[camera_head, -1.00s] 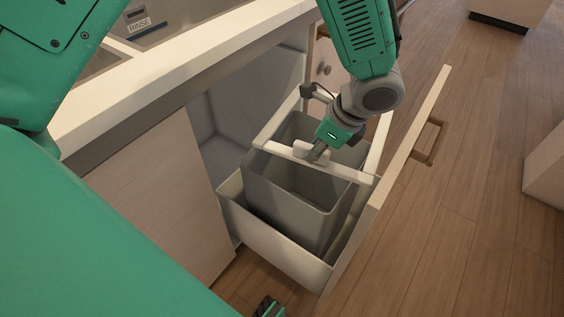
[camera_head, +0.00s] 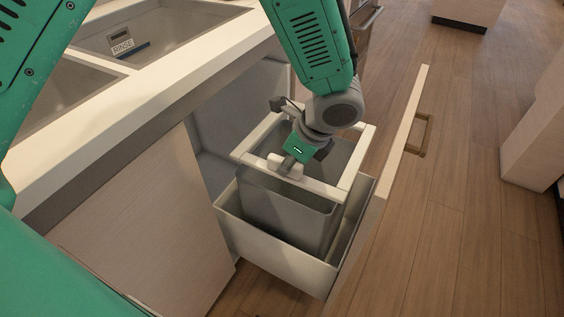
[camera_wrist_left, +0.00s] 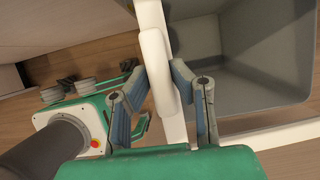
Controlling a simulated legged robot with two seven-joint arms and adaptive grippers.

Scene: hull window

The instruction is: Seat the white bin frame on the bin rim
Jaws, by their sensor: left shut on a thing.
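The white bin frame (camera_head: 320,188) is a rectangular rim with a raised handle block on its near bar. It lies over the top of the grey bin (camera_head: 285,212), roughly lined up with it. I cannot tell whether it touches the bin rim all round. My left gripper (camera_head: 288,164) is shut on the handle block, which also shows between the fingers in the left wrist view (camera_wrist_left: 158,72). That view shows the bin's inside (camera_wrist_left: 262,60) beside the frame bar. A green gripper (camera_wrist_left: 135,95), apparently my right one, shows at its left; its jaw state is unclear.
The bin stands in a pulled-out white drawer (camera_head: 275,258) with a wooden front (camera_head: 400,150) and handle. The counter (camera_head: 150,105) with a sink is at the left. Wooden floor (camera_head: 470,130) lies open to the right.

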